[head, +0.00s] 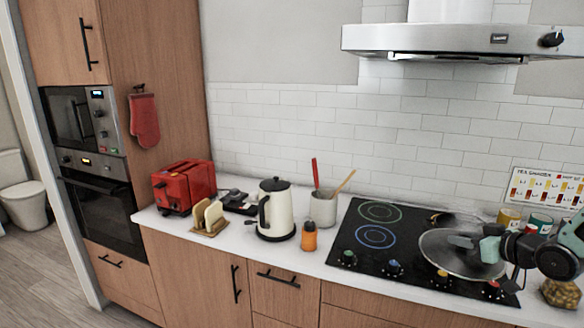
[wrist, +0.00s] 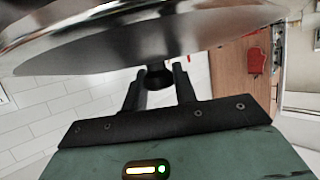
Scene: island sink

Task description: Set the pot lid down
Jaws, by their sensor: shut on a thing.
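The pot lid (head: 442,262) is a round grey disc with a metal rim, over the right part of the black cooktop (head: 352,250) in the head view. My gripper (head: 462,242) reaches in from the right and is shut on its knob. In the wrist view the lid (wrist: 150,38) fills the top, and its dark knob sits between the two fingers of my gripper (wrist: 158,80). Whether the lid touches anything beneath it cannot be told. The lid and my arm hide the right part of the cooktop.
An orange bottle (head: 309,237), a cream kettle (head: 275,212) and a utensil crock (head: 323,208) stand left of the cooktop. Cans (head: 509,219) stand behind my gripper, and a jar (head: 560,293) stands right of the cooktop. The cooktop's left burners are clear.

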